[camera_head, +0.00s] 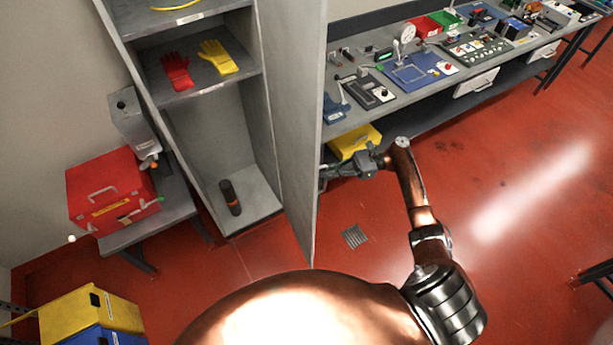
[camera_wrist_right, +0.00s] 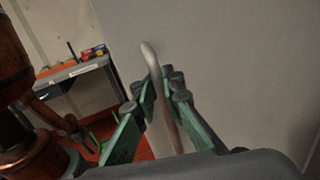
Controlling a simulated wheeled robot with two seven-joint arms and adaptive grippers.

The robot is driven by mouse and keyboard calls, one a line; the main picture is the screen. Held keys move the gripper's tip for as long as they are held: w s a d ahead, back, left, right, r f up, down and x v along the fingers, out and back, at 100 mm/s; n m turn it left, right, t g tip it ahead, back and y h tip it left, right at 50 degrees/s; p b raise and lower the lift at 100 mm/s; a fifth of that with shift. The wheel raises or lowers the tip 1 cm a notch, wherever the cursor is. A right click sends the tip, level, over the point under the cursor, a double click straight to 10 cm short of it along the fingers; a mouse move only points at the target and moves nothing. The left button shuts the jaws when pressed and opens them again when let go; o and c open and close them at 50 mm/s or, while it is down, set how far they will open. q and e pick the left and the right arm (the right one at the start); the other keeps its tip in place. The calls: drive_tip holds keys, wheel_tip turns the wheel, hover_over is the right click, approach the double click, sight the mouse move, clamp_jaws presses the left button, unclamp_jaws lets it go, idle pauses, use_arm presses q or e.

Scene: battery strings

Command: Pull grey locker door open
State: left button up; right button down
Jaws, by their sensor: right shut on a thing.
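The grey locker (camera_head: 193,107) stands in the head view with its grey door (camera_head: 294,130) swung wide open, its edge toward me. The door's flat face (camera_wrist_right: 240,60) fills much of the right wrist view. A long rounded door handle (camera_wrist_right: 153,65) runs between the green fingers of my right gripper (camera_wrist_right: 162,98), which is shut on it. In the head view my right gripper (camera_head: 338,169) is at the right side of the door, with the fingertips hard to make out.
Red and yellow gloves (camera_head: 218,58) lie on a locker shelf, and a dark cylinder (camera_head: 230,197) stands at its bottom. A workbench (camera_head: 408,88) with devices is behind the door. A red box (camera_head: 108,190) sits on a low bench at left.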

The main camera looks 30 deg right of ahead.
use_arm(q)
drive_tip(key=shift+w, duration=0.25)
use_arm(e)
drive_tip(key=shift+d+f, duration=0.1)
drive_tip(key=shift+d, duration=0.45)
use_arm(q)
drive_tip(key=shift+w, duration=0.1)
use_arm(e)
drive_tip(key=shift+s, duration=0.1)
drive_tip(key=c, duration=2.1)
unclamp_jaws()
drive_tip(key=shift+d, duration=0.1)
